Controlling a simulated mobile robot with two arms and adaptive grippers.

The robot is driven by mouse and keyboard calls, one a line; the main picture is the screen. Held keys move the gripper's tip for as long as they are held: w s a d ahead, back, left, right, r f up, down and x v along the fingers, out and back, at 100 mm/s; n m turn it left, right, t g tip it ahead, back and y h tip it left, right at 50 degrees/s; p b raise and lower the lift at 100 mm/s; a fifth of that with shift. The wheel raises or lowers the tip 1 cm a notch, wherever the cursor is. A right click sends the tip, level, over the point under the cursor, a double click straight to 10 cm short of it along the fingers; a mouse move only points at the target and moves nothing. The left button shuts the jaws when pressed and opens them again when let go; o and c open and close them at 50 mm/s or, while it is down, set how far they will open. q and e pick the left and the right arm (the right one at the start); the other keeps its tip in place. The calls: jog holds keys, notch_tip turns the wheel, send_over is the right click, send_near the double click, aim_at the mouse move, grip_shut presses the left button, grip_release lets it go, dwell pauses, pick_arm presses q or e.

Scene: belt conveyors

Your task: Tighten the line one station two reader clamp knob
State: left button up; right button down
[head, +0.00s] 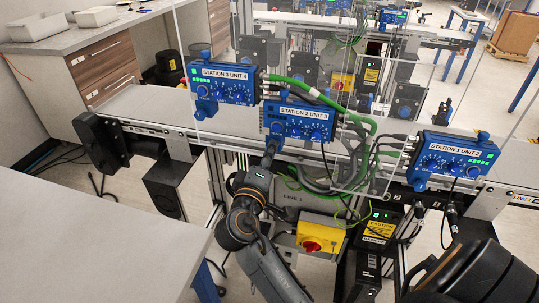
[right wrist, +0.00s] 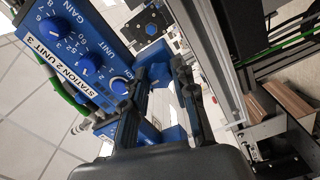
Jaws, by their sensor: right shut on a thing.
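The blue station two reader (head: 301,121), labelled STATION 2 UNIT 3, is mounted at the front edge of the line one conveyor in the head view. It also shows at the left of the right wrist view (right wrist: 78,55), with its white-marked dials. My right gripper (head: 270,148) reaches up from below to the reader's lower left side. In the right wrist view its two black fingers (right wrist: 160,78) are shut on the blue clamp knob (right wrist: 159,74), which is partly hidden between them. In the head view the gripper hides the knob. My left gripper is not in view.
Green and grey cables (head: 357,125) hang close on the right. A yellow box with a red switch (head: 319,233) is below. A grey table (head: 90,245) fills the lower left.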

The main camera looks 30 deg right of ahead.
jog(key=c, duration=1.1)
grip_release()
jog(key=shift+o, duration=0.2)
jog(key=v, duration=0.7)
jog(key=shift+s+a, duration=0.15)
jog(key=shift+a, duration=0.05)
